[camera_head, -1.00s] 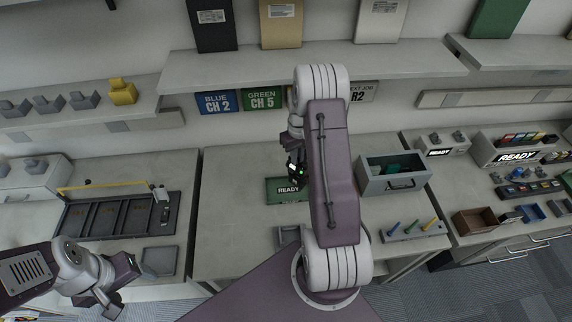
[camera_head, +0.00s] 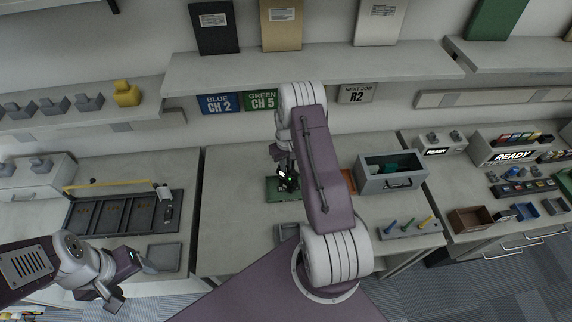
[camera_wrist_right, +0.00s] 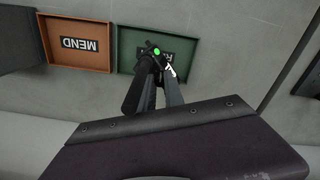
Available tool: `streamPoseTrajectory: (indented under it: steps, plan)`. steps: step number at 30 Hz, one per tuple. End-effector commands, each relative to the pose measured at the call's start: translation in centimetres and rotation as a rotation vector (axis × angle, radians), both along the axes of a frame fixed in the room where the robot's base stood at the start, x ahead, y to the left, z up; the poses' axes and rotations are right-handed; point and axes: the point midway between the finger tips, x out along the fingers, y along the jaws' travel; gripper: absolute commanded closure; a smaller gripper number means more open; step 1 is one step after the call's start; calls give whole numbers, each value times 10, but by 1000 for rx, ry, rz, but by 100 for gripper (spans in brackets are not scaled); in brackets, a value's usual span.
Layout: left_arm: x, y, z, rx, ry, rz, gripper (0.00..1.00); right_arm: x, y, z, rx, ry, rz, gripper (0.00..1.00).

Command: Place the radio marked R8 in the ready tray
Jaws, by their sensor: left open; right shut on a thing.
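My right gripper (camera_head: 286,172) is shut on a small dark radio (camera_head: 290,183) with a green spot and a white patch. In the right wrist view the radio (camera_wrist_right: 157,51) is at the fingertips, over the green tray (camera_wrist_right: 127,66). The tray's label is mostly covered there, with only an R showing. In the head view the green ready tray (camera_head: 272,195) lies under the gripper. I cannot tell whether the radio touches it, and its R8 mark is not readable. My left gripper (camera_head: 122,281) is open and empty at the lower left, by the bench's front.
An orange tray marked MEND (camera_wrist_right: 52,60) lies beside the green tray. A grey box (camera_head: 392,183) and a holder with coloured tools (camera_head: 403,229) stand to the right. A black slotted rack with a yellow bar (camera_head: 118,211) is at the left. My right arm hides part of the bench.

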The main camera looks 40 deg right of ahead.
Motion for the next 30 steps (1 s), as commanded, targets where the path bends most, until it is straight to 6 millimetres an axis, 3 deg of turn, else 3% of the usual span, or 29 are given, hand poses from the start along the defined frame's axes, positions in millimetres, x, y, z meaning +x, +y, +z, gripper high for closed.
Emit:
streamPoseTrajectory:
  steps: [1, 3, 15, 30]
  plan:
    - [0, 0, -1, 0, 0, 0, 29, 0, 0, -1, 0, 1, 0, 78]
    - [0, 0, 0, 0, 0, 0, 29, 0, 0, -1, 0, 1, 0, 65]
    - [0, 0, -4, 0, 0, 0, 29, 0, 0, 7, 0, 0, 0, 65]
    - [0, 0, -34, 0, 0, 0, 29, 0, 0, 102, -1, -2, 0, 65]
